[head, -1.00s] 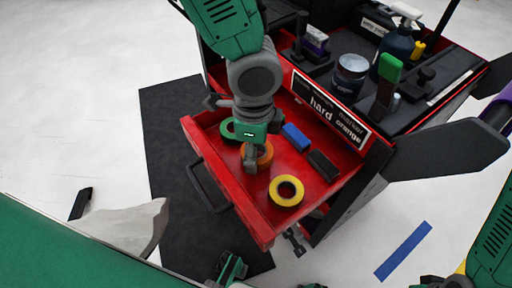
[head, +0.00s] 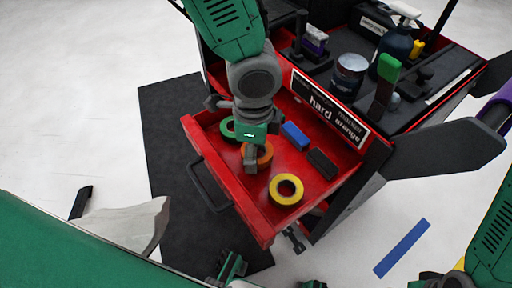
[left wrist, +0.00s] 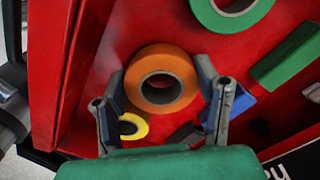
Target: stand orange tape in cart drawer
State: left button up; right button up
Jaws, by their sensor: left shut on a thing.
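The orange tape (head: 264,154) is in the open red drawer (head: 222,178) of the cart, partly hidden by my left gripper (head: 250,158) in the head view. In the left wrist view the orange tape (left wrist: 182,90) sits between the two fingers of my left gripper (left wrist: 163,105), which is shut on its outer sides. The round face and hole of the tape face the wrist camera. I cannot tell whether it touches the drawer floor. My right gripper cannot be made out.
The drawer also holds a green tape (head: 227,128), a yellow tape (head: 286,200), a blue block (head: 296,135) and a black block (head: 321,164). The cart top carries a jar (head: 349,72) and a pump bottle (head: 394,48). Bare drawer floor lies left of the yellow tape.

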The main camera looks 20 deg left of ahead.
pick_arm(q)
jog(key=shift+d+f, duration=0.1)
jog(key=shift+f, duration=0.45)
jog(key=o, duration=1.2)
jog(key=shift+o, duration=0.2)
notch_tip(320, 180, up, 12)
